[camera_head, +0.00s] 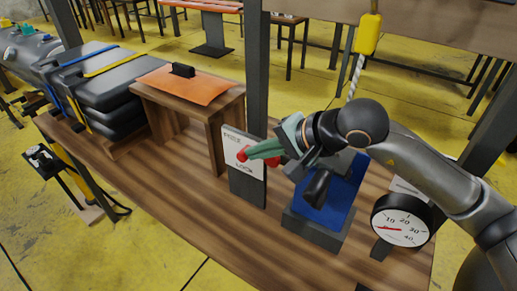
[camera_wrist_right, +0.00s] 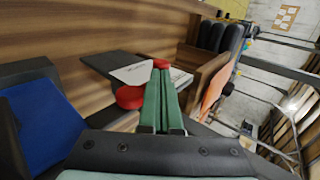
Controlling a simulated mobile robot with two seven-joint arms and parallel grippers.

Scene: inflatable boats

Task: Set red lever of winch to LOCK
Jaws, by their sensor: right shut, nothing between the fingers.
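The winch's upright plate (camera_head: 236,178) has a white face lettered FREE at the top and LOCK below. The red lever (camera_head: 242,155) is in front of this face, between the two words. In the wrist view red parts of the lever (camera_wrist_right: 130,97) show left of and beyond my fingers. My right gripper (camera_head: 262,151) has green fingers, shut with nothing between them, right at the lever. The fingers hide part of it; I cannot tell whether they touch it. In the wrist view the fingers (camera_wrist_right: 161,103) point at the white plate. My left gripper is out of view.
A blue panel on a grey base (camera_head: 315,228) stands right of the plate, under my right arm. A round gauge (camera_head: 402,221) is further right. A small wooden stand (camera_head: 213,108) with an orange sheet is behind left. Bare wooden tabletop (camera_head: 180,190) lies front left.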

